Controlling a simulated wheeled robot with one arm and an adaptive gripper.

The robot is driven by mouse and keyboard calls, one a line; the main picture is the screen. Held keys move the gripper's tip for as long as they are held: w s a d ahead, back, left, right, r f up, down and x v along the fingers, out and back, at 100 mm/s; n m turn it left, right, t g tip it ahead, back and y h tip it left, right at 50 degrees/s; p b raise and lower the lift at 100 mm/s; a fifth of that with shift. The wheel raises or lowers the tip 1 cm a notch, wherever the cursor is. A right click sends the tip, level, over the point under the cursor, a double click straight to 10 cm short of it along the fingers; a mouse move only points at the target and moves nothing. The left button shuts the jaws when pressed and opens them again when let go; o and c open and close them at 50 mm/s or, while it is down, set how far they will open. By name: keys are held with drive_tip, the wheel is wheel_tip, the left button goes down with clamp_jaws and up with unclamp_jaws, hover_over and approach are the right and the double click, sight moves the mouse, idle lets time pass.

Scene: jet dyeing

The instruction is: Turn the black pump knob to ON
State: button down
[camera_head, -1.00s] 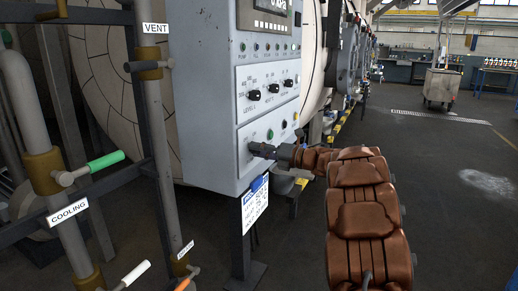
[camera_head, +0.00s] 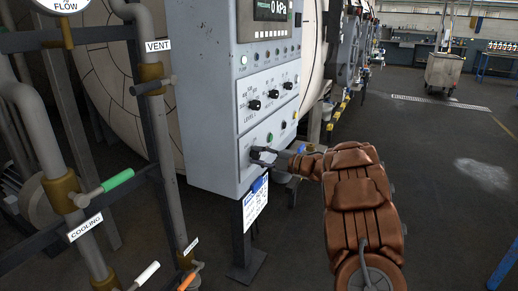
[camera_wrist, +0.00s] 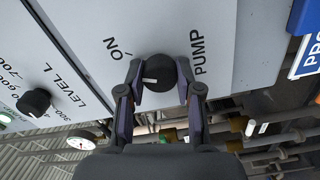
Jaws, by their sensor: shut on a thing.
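The black pump knob (camera_wrist: 159,72) is on the light grey panel in the wrist view, near the PUMP label (camera_wrist: 198,52) and the ON label (camera_wrist: 122,48). Its white pointer mark shows at its left side, facing the ON side of the panel. My gripper (camera_wrist: 160,84) has a finger on each side of the knob, closed on it.
A white tag (camera_head: 256,204) hangs below. Pipes and a green-handled valve (camera_head: 117,181) stand left. Floor at right is open.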

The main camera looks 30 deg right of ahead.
drive_tip(key=shift+r+m+p, duration=0.1)
drive_tip(key=shift+m+p, duration=0.8)
drive_tip(key=shift+m, duration=0.1)
drive_tip(key=c, duration=0.8)
unclamp_jaws()
drive_tip(key=shift+o, duration=0.2)
drive_tip(key=shift+d, duration=0.1)
drive_tip(key=v, duration=1.2)
